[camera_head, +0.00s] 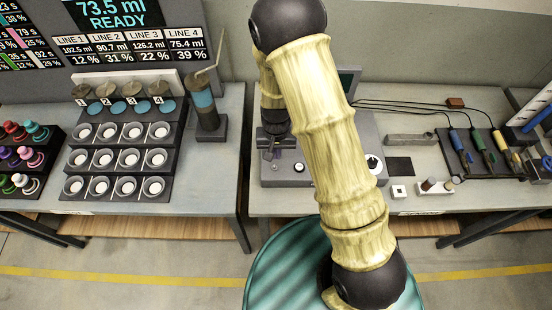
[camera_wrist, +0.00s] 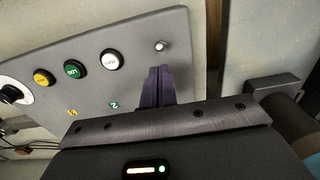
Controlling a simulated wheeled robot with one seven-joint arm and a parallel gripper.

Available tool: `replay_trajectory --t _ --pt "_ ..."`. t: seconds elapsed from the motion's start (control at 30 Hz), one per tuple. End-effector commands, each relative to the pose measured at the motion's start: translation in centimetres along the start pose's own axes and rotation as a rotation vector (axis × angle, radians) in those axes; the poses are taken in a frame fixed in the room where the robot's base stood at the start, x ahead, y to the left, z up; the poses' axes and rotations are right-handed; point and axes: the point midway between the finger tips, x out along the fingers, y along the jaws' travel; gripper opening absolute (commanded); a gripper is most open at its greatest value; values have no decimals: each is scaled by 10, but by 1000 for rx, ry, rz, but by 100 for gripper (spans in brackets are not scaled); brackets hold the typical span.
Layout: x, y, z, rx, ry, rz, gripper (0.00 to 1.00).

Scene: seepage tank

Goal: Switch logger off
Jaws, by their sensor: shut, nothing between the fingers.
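The logger is a grey console (camera_head: 345,182) on the right-hand bench, partly hidden behind my arm in the head view. In the head view my gripper (camera_head: 273,150) is over the console's left part.
A black knob with a white dial (camera_wrist: 12,93) is at the panel's far end. Right of the console lie a dark square pad (camera_head: 399,166) and a tool rack (camera_head: 485,152) with cables. A rack of cups (camera_head: 122,157) stands on the left bench, with a gap between benches.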

Motion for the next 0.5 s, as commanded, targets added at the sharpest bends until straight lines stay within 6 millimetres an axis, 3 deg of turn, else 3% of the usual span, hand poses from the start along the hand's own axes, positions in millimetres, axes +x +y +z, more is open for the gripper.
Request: replay_trajectory --t 0.5 --pt "-37 0 -3 0 1 0 0"
